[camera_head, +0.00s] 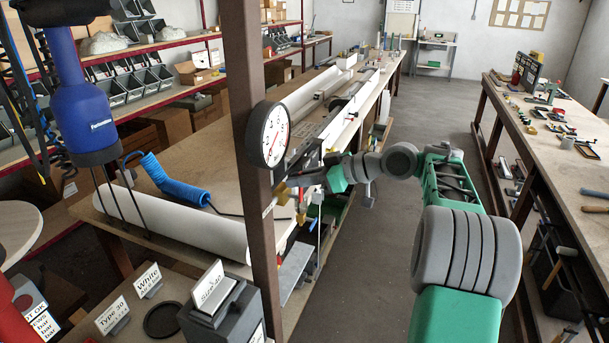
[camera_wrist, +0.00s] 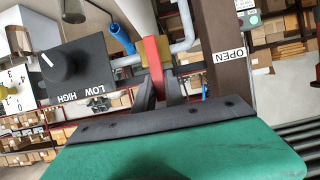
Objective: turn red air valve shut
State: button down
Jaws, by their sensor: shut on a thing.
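The red air valve handle (camera_wrist: 154,58) shows in the wrist view as a narrow red bar beside a brass fitting (camera_wrist: 127,61) on a grey pipe. My gripper (camera_wrist: 158,92) is shut on the handle, with one dark finger on each side of it. The near end of the handle is hidden between the fingers. An OPEN label (camera_wrist: 229,55) is on the brown post to the right of the handle. In the head view my gripper (camera_head: 308,180) is at the post below the gauge, and the handle is too small there to tell its angle.
The brown post (camera_head: 255,190) carries a round gauge (camera_head: 268,135). A black LOW/HIGH knob box (camera_wrist: 68,70) is left of the handle in the wrist view. A long workbench (camera_head: 225,125) stands behind the post. The aisle floor (camera_head: 400,250) is clear.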

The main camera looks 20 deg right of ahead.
jog(key=c, duration=1.4)
grip_release()
jog(key=shift+d, duration=0.15)
